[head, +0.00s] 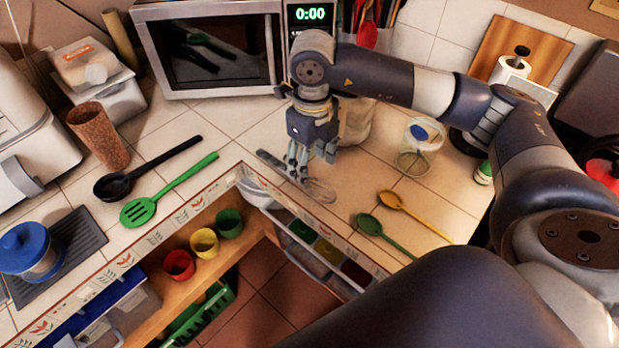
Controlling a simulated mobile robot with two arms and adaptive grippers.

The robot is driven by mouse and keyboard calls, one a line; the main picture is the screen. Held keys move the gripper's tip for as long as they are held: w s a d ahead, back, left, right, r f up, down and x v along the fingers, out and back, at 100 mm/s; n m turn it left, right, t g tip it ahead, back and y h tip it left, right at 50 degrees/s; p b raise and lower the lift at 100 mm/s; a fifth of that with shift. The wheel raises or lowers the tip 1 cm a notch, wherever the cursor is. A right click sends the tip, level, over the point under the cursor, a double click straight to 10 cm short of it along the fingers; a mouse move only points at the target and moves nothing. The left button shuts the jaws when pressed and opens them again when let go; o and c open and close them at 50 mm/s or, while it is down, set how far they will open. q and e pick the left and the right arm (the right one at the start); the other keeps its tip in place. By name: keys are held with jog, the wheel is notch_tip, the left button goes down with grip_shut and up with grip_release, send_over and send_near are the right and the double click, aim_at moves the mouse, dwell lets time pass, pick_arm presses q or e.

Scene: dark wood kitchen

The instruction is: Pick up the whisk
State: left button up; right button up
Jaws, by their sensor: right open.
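The whisk (319,191) lies on the tiled counter near the inner corner, its wire loops toward the lower right and its handle (268,157) toward the upper left. My right gripper (301,170) points down at the middle of the whisk, with its fingers apart. The fingers overlap part of the whisk in this view. I cannot tell how far above the counter they are or whether they touch it. My left gripper is not in view.
A green slotted spatula (139,211) and a black ladle (108,187) lie to the left. Green (370,224) and yellow (391,200) spoons lie to the right. A glass jar (416,160) stands behind them. A microwave (210,50) stands at the back. The counter edge is close in front.

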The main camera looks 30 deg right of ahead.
aim_at(312, 180)
jog(key=shift+f, duration=0.55)
jog(key=shift+d+f, duration=0.1)
jog(key=shift+f, duration=0.2)
jog(key=shift+w+f+p, duration=0.1)
jog(key=shift+f+p, duration=0.25)
jog(key=shift+f, duration=0.05)
notch_tip(312, 180, down, 4)
jog(key=shift+r+p, duration=0.25)
jog(key=shift+p, duration=0.5)
jog(key=shift+f, duration=0.55)
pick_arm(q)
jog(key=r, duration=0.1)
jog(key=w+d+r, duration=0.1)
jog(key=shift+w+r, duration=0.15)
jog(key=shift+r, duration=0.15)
pick_arm(e)
jog(key=c, duration=1.2)
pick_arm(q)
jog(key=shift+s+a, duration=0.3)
